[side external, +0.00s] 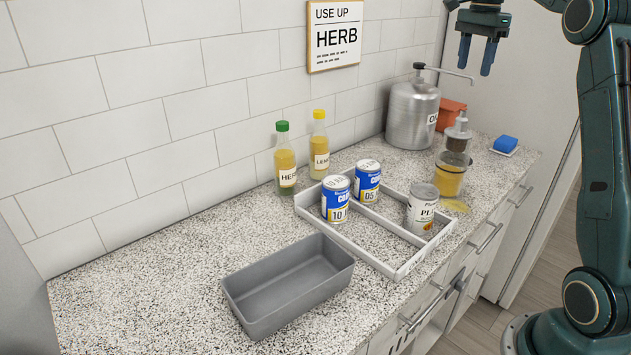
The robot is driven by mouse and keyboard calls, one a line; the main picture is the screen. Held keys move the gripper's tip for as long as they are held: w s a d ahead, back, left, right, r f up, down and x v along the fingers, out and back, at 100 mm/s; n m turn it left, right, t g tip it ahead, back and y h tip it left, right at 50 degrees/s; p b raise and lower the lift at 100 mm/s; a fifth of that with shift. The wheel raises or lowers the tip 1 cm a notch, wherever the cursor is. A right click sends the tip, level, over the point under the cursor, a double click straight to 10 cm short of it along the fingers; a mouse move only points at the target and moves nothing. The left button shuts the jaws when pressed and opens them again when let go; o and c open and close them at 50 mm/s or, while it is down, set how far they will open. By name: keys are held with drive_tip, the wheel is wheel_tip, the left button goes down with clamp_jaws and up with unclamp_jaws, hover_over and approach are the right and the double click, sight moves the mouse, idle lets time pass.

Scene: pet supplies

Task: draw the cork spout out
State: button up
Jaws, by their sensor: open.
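A glass jar (450,178) with yellow-amber contents stands upright at the right part of the counter. The cork spout (457,138) sits at its top, with a pale upper part and a tan band; how deep it goes into the neck is too small to tell. My gripper (475,66) is at the top right, open and empty. Its two fingers point down, well above the cork spout and apart from it.
A steel canister (412,115) with a long spout stands left of the jar, an orange container (450,108) behind it. A blue sponge (506,143) lies right. A white divided tray (400,272) holds three cans. Two bottles and a grey bin (250,325) are further left.

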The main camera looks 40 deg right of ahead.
sight(463, 114)
drive_tip(key=shift+f, duration=6.8)
drive_tip(key=shift+c, duration=0.4)
drive_tip(key=c, duration=1)
drive_tip(key=shift+r, duration=0.1)
drive_tip(key=shift+r, duration=0.2)
drive_tip(key=shift+r, duration=3.25)
